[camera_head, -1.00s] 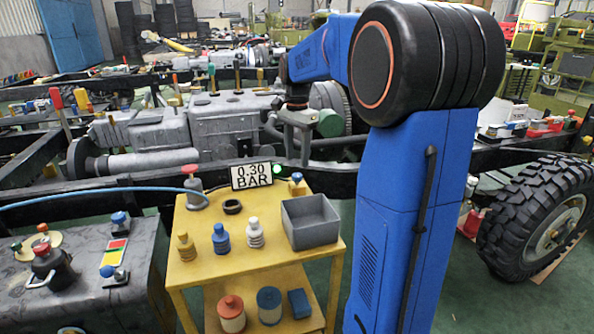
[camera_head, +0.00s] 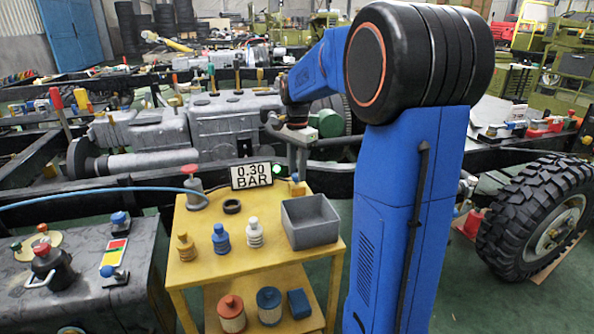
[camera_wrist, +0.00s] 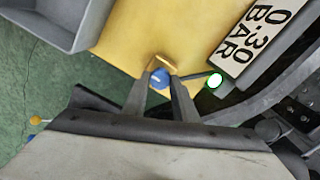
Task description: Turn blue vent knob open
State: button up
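The blue knob (camera_wrist: 160,78) shows between my fingertips in the wrist view, with a yellow base around it. In the head view its yellow base (camera_head: 298,189) stands at the back right of the yellow cart, and the knob's top is mostly hidden by my gripper (camera_head: 297,173). My gripper (camera_wrist: 161,74) points down over the knob, with one finger on each side of it. The fingers are parted. I cannot tell whether they touch the knob.
The display (camera_head: 251,175) reads 0.30 BAR, beside a lit green lamp (camera_wrist: 215,80). A grey bin (camera_head: 311,222) stands in front of the knob. The cart (camera_head: 215,268) also holds a red-topped fitting (camera_head: 191,190), a black ring (camera_head: 232,207) and several ribbed plugs.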

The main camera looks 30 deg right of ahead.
jog(key=shift+n, duration=0.3)
jog(key=n, duration=1.2)
jog(key=shift+n, duration=0.3)
jog(key=n, duration=0.4)
jog(key=shift+n, duration=0.3)
dwell(0.3)
jog(key=o, duration=1.1)
jog(key=shift+r, duration=0.1)
